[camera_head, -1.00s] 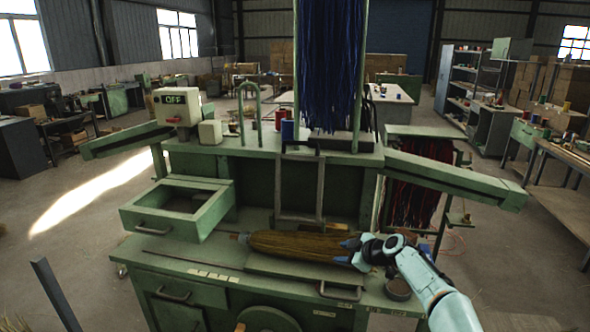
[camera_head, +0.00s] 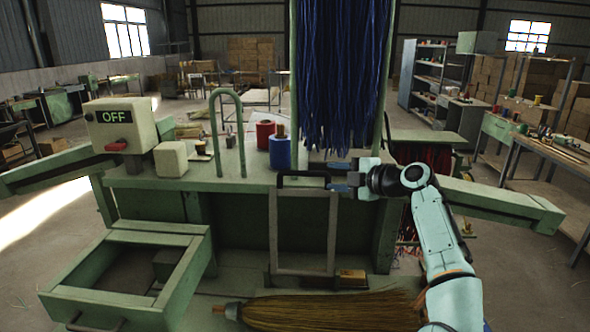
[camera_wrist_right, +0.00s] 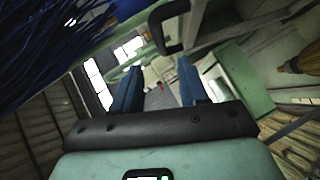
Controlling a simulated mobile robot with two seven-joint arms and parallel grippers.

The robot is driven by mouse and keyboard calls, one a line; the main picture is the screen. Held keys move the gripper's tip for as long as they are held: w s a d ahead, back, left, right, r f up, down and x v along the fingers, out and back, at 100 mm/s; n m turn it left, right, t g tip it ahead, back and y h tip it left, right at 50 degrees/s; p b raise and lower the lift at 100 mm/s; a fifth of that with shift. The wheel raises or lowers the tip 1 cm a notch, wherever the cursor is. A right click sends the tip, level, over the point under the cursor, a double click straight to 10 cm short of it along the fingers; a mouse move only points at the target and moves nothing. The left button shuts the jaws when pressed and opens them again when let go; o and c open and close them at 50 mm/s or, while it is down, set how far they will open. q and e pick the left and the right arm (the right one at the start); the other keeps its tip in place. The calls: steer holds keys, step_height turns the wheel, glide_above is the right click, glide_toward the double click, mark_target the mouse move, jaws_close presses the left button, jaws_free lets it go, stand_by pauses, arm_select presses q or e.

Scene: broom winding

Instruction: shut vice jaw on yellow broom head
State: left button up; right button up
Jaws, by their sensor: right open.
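The yellow-brown broom head (camera_head: 330,312) lies sideways on the bench at the bottom of the head view, its right end hidden behind my right arm. Its tip also shows at the right edge of the right wrist view (camera_wrist_right: 303,58). Above it stands an upright grey frame, which looks like the vice jaw (camera_head: 274,235), with a black handle (camera_head: 303,174) on top. The frame stands up, apart from the broom head. My right gripper (camera_head: 330,177) is open at the handle's right end. In the right wrist view the handle (camera_wrist_right: 160,30) is beyond the fingertips; contact cannot be told. My left gripper is out of view.
Blue strands (camera_head: 343,75) hang just above my right gripper. A red spool (camera_head: 264,133) and a blue spool (camera_head: 280,153) stand on the shelf behind the frame. An open drawer (camera_head: 75,298) sticks out at left. A switch box (camera_head: 120,125) reads OFF.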

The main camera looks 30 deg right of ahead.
mark_target(305, 172)
steer(key=p+x, duration=0.4)
steer(key=x, duration=0.7)
steer(key=shift+w+a, duration=0.15)
steer(key=shift+w, duration=0.15)
steer(key=shift+w+a+f+p, duration=0.1)
steer(key=shift+w+f+p, duration=0.1)
steer(key=shift+w+p, duration=0.2)
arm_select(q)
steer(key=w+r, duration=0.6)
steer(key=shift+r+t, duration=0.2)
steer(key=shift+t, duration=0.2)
arm_select(e)
steer(key=shift+f, duration=0.1)
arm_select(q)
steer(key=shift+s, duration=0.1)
arm_select(e)
steer(key=shift+s, duration=0.1)
jaws_close()
